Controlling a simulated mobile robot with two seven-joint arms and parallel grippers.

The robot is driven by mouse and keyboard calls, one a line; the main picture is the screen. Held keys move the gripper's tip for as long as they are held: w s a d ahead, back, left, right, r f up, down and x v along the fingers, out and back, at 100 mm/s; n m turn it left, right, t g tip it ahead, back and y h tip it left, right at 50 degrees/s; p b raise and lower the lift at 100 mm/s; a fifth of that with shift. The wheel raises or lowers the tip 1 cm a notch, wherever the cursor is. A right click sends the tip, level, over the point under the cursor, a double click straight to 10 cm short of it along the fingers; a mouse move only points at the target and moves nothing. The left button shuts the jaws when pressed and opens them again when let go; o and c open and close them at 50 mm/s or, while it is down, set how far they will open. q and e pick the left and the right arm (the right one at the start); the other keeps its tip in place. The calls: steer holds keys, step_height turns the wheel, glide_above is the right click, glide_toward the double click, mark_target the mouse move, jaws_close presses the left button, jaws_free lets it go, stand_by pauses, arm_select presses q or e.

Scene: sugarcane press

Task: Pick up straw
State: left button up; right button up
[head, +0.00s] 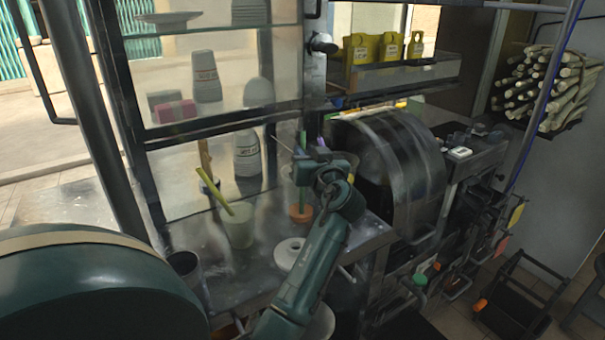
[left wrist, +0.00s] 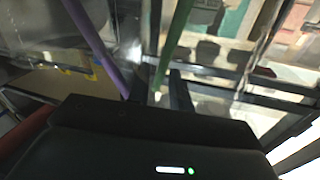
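A green straw (head: 303,140) and a purple straw (head: 322,142) stand upright near an orange container (head: 300,213) on the metal counter. My left gripper (head: 303,158) is at the straws, above the container. In the left wrist view, the green straw (left wrist: 175,45) runs between the two spread fingers (left wrist: 160,88). The fingers look apart, and I cannot tell whether they touch the straw. The purple straw (left wrist: 92,45) passes outside the fingers, to the left. My left arm hides part of the counter behind it. My right gripper is not in view.
A pale cup (head: 239,228) with a yellow-green stick stands left on the counter (head: 220,268). A white ring-shaped object (head: 290,252) lies near the arm. The glass-fronted frame (head: 145,150) rises behind. The dark press drum (head: 400,160) stands close on the right.

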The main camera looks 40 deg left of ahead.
arm_select(q)
steer(key=x, duration=0.4)
steer(key=shift+a+p, duration=0.15)
steer(key=shift+p, duration=0.15)
steer(key=shift+c, duration=0.3)
jaws_close()
